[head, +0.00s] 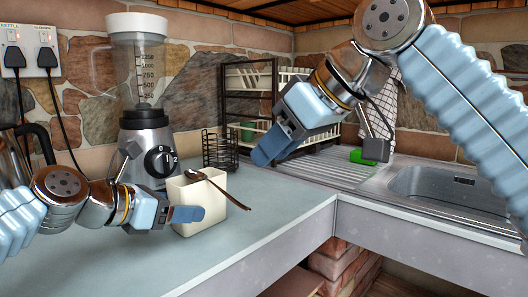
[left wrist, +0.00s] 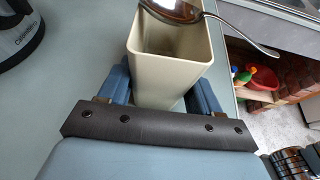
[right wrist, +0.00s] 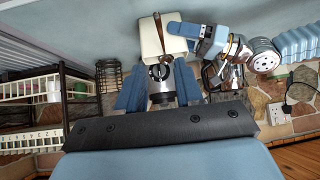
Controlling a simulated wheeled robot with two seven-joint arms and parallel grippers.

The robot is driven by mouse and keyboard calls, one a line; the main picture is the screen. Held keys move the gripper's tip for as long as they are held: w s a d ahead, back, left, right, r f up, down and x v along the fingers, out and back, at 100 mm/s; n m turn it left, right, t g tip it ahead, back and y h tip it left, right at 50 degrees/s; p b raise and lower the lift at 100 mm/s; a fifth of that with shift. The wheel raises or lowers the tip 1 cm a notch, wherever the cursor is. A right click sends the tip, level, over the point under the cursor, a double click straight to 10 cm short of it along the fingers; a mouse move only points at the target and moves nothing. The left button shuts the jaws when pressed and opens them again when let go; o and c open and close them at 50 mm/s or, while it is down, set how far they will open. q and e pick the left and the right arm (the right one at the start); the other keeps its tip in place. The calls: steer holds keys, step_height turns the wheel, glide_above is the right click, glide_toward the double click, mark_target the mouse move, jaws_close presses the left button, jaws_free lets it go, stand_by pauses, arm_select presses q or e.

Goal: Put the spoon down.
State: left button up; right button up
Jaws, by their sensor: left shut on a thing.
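The spoon (head: 222,190) is dark and shiny. It lies over the open top of a cream square container (head: 196,217), with its bowl over the opening and its handle sticking out past the right side. The spoon also shows in the left wrist view (left wrist: 245,38) and the right wrist view (right wrist: 160,38). My left gripper (head: 190,214) is shut on the container, one finger on each side of it in the left wrist view. My right gripper (head: 268,148) is open and empty, up and to the right of the spoon. Nothing touches the spoon from my right fingers.
A blender (head: 147,155) stands behind the container. A black wire holder (head: 220,149) and a dish rack (head: 262,95) stand further back. A sink (head: 450,190) is at the right. The counter (head: 285,205) is clear right of the container, up to its front edge.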

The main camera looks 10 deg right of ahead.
step_height(320, 180, down, 2)
steer(key=f+t+y, duration=0.1)
steer(key=t+y, duration=0.2)
glide_toward(217, 186)
steer(key=shift+w+a+f, duration=0.8)
steer(key=shift+a+f, duration=0.15)
steer(key=shift+f, duration=0.05)
steer(key=x, duration=0.5)
steer(key=shift+w+a+r, duration=0.15)
steer(key=shift+w+r, duration=0.15)
steer(key=shift+w, duration=0.1)
jaws_close()
